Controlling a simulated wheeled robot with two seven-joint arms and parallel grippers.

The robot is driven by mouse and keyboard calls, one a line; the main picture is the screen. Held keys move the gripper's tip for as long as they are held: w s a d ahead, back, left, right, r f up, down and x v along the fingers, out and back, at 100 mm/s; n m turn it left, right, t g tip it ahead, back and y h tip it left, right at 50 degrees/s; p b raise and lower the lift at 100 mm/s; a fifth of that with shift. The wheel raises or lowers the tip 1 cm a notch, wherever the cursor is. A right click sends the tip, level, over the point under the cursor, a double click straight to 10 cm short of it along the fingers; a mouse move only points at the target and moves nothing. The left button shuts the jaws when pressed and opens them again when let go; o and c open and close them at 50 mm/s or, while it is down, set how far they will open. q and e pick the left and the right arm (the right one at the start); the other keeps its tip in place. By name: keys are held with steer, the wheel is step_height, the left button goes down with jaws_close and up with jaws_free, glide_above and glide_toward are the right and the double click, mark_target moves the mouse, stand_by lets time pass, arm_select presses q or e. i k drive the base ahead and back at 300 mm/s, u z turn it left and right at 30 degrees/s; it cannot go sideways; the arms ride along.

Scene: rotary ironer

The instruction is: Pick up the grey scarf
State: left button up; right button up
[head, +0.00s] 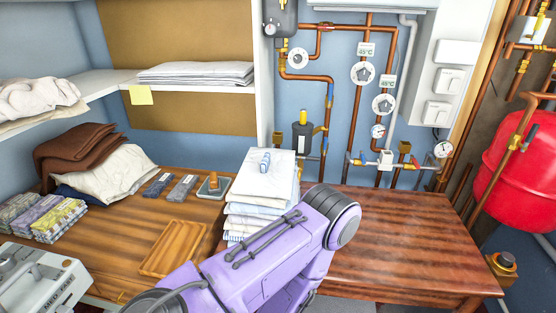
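I cannot single out a grey scarf with certainty. Several patterned folded bundles lie at the left of the wooden table in the head view: a greyish one (15,211), a purple one (38,216) and a yellow-green one (60,222). A small grey item (183,188) lies near the table's middle, beside a dark blue one (158,184); I cannot tell whether either is cloth. Neither gripper is in view. A purple link of my arm crosses the lower middle and hides part of the table.
A brown cloth (75,148) and a cream cloth (115,172) lie heaped at the left. A wooden tray (173,249) and a white linen stack (262,185) stand on the table. A machine (45,283) sits at lower left. The right tabletop (410,240) is clear.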

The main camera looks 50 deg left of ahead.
mark_target(182, 190)
steer(key=z, duration=0.85)
steer(key=k, duration=0.95)
steer(key=u, duration=1.8)
